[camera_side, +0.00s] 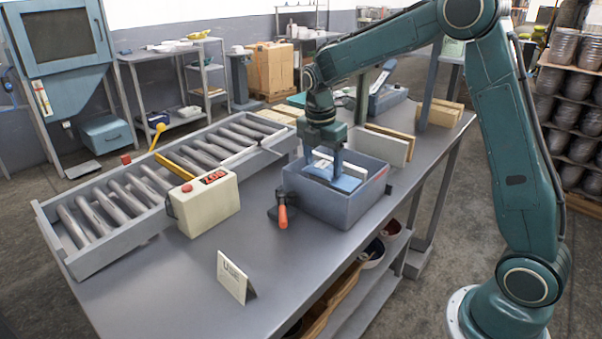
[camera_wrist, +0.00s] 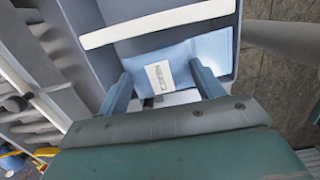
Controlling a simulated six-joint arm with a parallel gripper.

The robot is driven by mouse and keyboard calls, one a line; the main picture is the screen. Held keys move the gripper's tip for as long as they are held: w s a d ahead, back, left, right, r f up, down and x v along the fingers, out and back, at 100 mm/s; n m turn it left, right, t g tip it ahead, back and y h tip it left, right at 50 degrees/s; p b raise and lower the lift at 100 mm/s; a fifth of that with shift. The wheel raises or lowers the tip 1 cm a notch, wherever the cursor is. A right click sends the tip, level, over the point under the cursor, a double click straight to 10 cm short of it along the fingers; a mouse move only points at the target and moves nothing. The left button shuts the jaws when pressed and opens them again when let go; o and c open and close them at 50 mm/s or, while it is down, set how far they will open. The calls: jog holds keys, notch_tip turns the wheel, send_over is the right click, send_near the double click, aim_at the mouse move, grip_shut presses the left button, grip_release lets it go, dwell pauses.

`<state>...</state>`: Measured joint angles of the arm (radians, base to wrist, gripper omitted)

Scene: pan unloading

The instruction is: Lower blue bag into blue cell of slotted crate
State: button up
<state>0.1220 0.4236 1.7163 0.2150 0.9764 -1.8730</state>
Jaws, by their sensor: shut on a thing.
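The blue bag (camera_wrist: 204,58) is pale blue with a white printed label and lies between the two fingers of my gripper (camera_wrist: 160,70) in the wrist view. In the side view my gripper (camera_side: 323,167) points down into the crate opening, shut on the bag (camera_side: 345,183). The slotted crate (camera_side: 330,207) is blue-grey, and its wall also shows in the wrist view (camera_wrist: 240,25). A white divider (camera_wrist: 160,22) crosses the crate beside the bag. The bag is within the crate's outline; whether it touches the floor is hidden.
A clamp with an orange handle (camera_side: 282,216) sits at the crate's left. A cream control box (camera_side: 203,203), roller conveyor (camera_side: 150,185) and small card (camera_side: 235,277) stand further left. Upright boards (camera_side: 385,146) stand behind the crate.

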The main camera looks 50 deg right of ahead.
aim_at(322, 175)
jog(key=shift+f, duration=2.15)
jog(key=shift+f, duration=2.55)
dwell(2.1)
jog(key=o, duration=1.1)
jog(key=shift+r, duration=0.2)
